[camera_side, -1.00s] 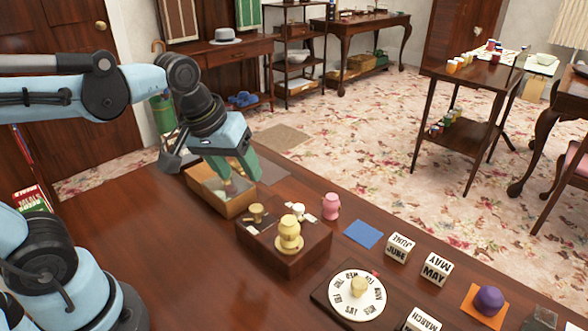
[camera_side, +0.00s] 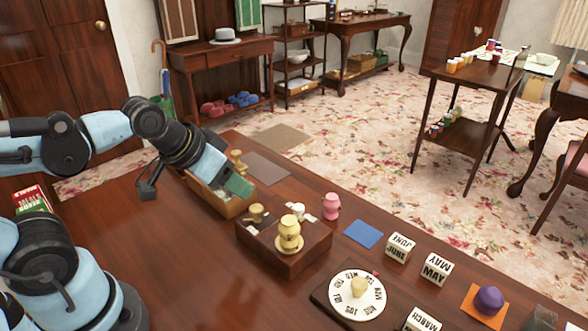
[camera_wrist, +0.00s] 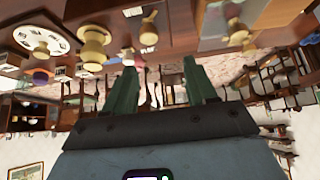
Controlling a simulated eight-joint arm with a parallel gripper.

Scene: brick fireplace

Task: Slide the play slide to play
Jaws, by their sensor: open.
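A dark wooden box (camera_side: 283,258) stands mid-table in the side view. It carries a large yellow knob (camera_side: 289,234), a smaller brass-coloured knob (camera_side: 256,212) and small white-marked pieces (camera_side: 299,210). I cannot read any play marking or tell which piece is the play slide. Behind it to the left is a lighter wooden case (camera_side: 226,209) with a yellow knob (camera_side: 238,158). My gripper (camera_side: 240,186) is at this case, tilted, and partly hides it. In the wrist view, my gripper (camera_wrist: 160,88) has its green fingers apart with nothing held between them. The large knob (camera_wrist: 95,47) is left of the fingers.
A round lettered dial (camera_side: 345,302) lies in front of the box. A pink jar (camera_side: 331,206), a blue square (camera_side: 363,234), month blocks (camera_side: 436,268) and a purple knob on orange (camera_side: 488,300) are to the right. Bare tabletop lies at the left front.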

